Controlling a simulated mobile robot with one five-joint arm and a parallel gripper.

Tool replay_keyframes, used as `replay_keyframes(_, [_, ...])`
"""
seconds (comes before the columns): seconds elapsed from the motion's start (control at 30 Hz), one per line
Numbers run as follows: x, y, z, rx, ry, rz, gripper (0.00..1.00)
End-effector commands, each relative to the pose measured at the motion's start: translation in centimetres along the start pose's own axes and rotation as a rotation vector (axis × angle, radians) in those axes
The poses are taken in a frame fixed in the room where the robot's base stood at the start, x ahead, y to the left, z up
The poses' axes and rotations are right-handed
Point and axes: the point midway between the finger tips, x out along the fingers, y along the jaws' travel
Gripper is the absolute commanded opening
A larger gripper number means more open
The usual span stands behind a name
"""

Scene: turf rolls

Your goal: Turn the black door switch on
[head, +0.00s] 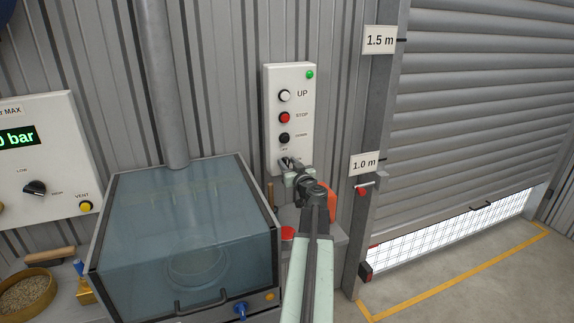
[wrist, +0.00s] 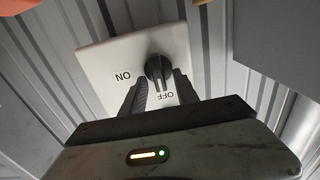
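The black door switch (wrist: 158,67) is a round knob on a pale plate, seen upside down in the wrist view. Its pale mark points toward the OFF label (wrist: 166,96); the ON label (wrist: 123,76) is to the left. In the head view the switch sits low on the white control box (head: 289,88), mostly hidden by my gripper (head: 288,164). In the wrist view my gripper (wrist: 160,88) has its two dark fingers apart, one at each side of the knob's lower part. Whether they touch it I cannot tell.
Above the switch are white UP (head: 284,95), red STOP (head: 284,117) and black DOWN (head: 284,137) buttons, and a green lamp. A glass-sided cabinet (head: 185,240) stands left. The roller door (head: 470,110) at right has a gap below it. A red-ended lever (head: 363,190) is on its post.

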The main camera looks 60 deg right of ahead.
Motion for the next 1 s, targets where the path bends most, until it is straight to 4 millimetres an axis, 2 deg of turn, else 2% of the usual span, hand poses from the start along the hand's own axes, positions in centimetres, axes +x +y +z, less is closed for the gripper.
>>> replay_keyframes(0.17, [0.05, -0.04, 0.0, 0.0, 0.0, 0.0, 0.36])
replay_keyframes(0.2, [0.05, -0.05, 0.0, 0.0, 0.0, 0.0, 0.34])
replay_keyframes(0.3, [0.04, -0.07, 0.01, 0.0, 0.0, 0.0, 0.06])
replay_keyframes(0.33, [0.05, -0.08, 0.01, 0.0, 0.0, 0.0, 0.0])
replay_keyframes(0.67, [0.05, -0.09, 0.01, 0.019, 0.0, -0.001, 0.0])
replay_keyframes(1.0, [0.07, 0.11, 0.06, 0.208, 0.0, -0.001, 0.0])
